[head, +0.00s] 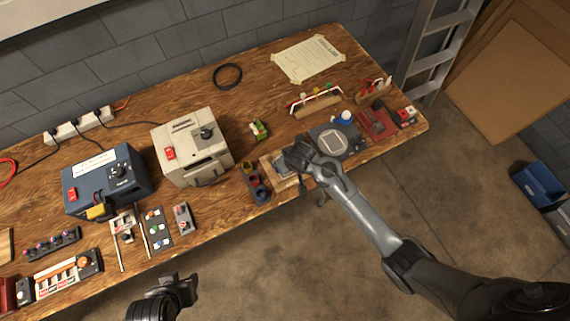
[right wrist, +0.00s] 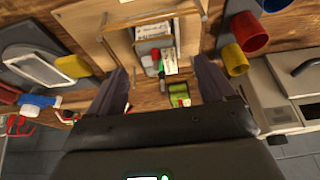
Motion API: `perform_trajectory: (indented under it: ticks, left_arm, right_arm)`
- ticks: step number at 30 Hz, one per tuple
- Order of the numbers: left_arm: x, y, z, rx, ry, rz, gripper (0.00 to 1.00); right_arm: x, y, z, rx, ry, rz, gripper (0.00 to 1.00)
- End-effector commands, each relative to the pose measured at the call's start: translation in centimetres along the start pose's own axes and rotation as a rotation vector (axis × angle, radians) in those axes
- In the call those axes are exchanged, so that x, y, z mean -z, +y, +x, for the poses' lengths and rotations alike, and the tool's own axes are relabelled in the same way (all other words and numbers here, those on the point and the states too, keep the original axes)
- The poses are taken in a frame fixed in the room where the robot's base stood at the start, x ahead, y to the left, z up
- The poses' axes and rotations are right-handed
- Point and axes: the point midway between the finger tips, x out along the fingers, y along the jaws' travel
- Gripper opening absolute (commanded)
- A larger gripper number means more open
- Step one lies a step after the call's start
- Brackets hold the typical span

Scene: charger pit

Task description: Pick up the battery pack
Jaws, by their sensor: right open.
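A small pale block with a printed label and red and grey parts (right wrist: 158,48) lies in a wooden tray (right wrist: 105,22); it may be the battery pack, but I cannot tell for sure. My right gripper (right wrist: 160,82) is open and empty above the tray, its two fingers apart on either side of it. In the head view my right gripper (head: 292,160) hides most of the tray. A green and yellow block (head: 259,130) sits on the table behind the tray; it also shows between the fingers in the right wrist view (right wrist: 180,92). My left gripper (head: 185,286) hangs off the table's front edge.
Coloured cups (head: 256,184) stand left of the tray, beside a beige box (head: 191,147) and a blue box (head: 106,180). A grey device with a pale plate (head: 332,141) is on the right.

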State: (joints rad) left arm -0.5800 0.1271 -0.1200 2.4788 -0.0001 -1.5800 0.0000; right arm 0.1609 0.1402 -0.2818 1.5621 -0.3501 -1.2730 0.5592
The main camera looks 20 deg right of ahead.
Motion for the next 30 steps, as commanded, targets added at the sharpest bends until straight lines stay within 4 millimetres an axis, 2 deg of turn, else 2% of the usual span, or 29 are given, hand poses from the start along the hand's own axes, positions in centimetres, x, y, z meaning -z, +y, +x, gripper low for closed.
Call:
perform_trajectory:
  ticks: [5, 12, 15, 24, 26, 30]
  left_arm:
    - [-0.1, 0.1, 0.4, -0.003, 0.001, -0.004, 0.43]
    - [-0.3, 0.3, 1.2, -0.010, 0.003, -0.012, 0.43]
    - [-0.3, 0.4, 1.3, -0.010, 0.003, -0.012, 0.43]
    - [-0.3, 0.3, 1.3, -0.007, 0.003, -0.008, 0.43]
    - [-0.4, 0.2, 1.3, -0.005, 0.002, -0.007, 0.43]
    - [-0.4, 0.1, 1.3, -0.002, 0.002, -0.002, 0.43]
  right_arm:
    - [0.1, 0.1, 1.2, -0.001, -0.001, 0.000, 0.83]
    - [0.5, 0.4, 4.3, -0.002, -0.001, 0.000, 0.83]
    - [0.5, 0.4, 5.0, -0.003, -0.001, 0.000, 0.83]
    - [0.5, 0.3, 5.3, -0.002, 0.000, 0.000, 0.83]
    - [0.5, 0.3, 5.3, -0.002, 0.000, 0.000, 0.75]
    - [0.5, 0.3, 5.3, -0.002, 0.000, 0.000, 0.54]
